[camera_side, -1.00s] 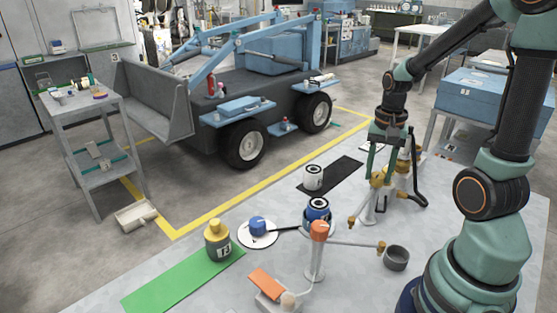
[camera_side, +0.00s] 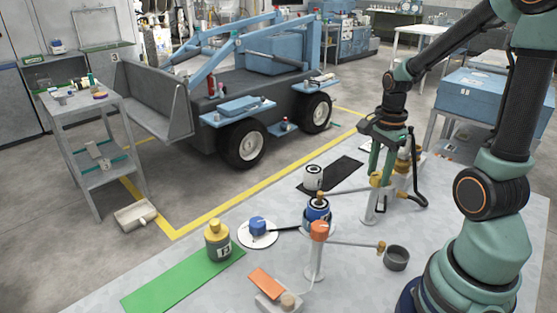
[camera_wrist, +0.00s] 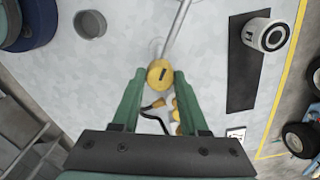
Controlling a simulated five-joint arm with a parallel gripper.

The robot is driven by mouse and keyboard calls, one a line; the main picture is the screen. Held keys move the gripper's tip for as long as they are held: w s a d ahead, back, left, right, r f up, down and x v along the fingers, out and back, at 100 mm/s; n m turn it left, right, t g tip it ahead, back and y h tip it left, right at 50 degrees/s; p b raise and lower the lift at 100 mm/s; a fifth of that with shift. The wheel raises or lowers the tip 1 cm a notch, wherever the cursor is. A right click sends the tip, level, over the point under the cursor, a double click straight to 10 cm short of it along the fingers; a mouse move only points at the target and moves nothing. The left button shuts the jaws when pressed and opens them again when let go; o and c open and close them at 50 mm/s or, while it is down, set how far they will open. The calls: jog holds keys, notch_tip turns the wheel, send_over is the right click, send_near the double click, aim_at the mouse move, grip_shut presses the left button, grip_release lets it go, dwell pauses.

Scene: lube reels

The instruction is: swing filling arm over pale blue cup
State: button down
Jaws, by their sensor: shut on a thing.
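The filling arm (camera_side: 350,187) is a thin pale rod reaching left from an upright post, with a brass nozzle (camera_side: 321,196) at its free end. The nozzle appears at the top of a blue can with a white label (camera_side: 318,213); I cannot tell exactly how it lines up above it. My gripper (camera_side: 377,172) is shut on the yellow knob (camera_wrist: 160,74) at the post's top. In the wrist view the rod (camera_wrist: 178,28) runs upward out of frame. No cup looks plainly pale blue; a white labelled can (camera_side: 313,178) stands on a black mat.
A second, orange-topped post (camera_side: 319,230) carries a rod with a brass nozzle near a dark grey cup (camera_side: 396,258). A black hose curves beside the filling post.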

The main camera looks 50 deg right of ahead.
jog(key=shift+r+m, duration=0.1)
jog(key=shift+m, duration=0.2)
jog(key=shift+c, duration=2.1)
grip_release()
notch_tip(320, 180, up, 12)
jog(key=w+a+n+t, duration=0.3)
jog(key=a+n+t, duration=0.2)
jog(key=a+n, duration=1.1)
jog(key=n, duration=0.6)
jog(key=shift+a+t, duration=0.3)
